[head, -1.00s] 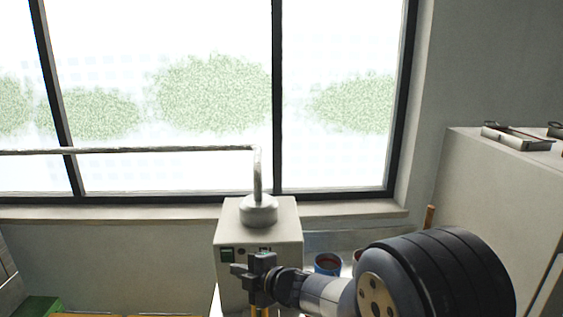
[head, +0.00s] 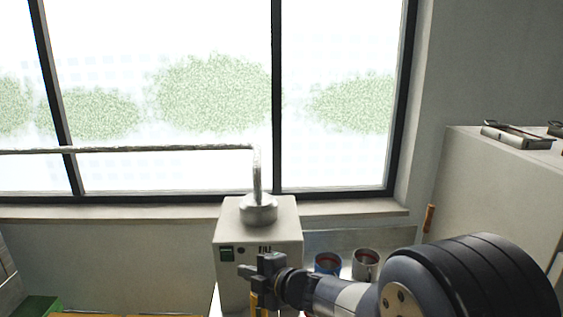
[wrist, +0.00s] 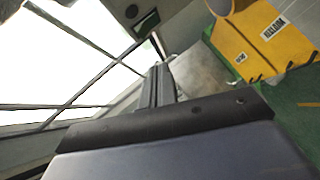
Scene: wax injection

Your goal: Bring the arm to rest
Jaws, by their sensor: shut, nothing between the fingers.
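My gripper (head: 268,264) is in the lower middle of the head view, in front of the pale machine box (head: 232,262). The forearm runs from it to the lower right. The fingers are shut with nothing visible between them. In the wrist view, dark gripper parts (wrist: 158,88) fill the middle, with a yellow thing (wrist: 262,40) beyond them at upper right. I cannot tell whether the gripper touches anything.
The box bears a metal pipe (head: 160,149) that runs left before the window. Two cups, one blue (head: 328,264) and one grey (head: 366,262), stand right of the gripper. A pale cabinet (head: 480,185) with a metal tray (head: 515,137) on top is at right.

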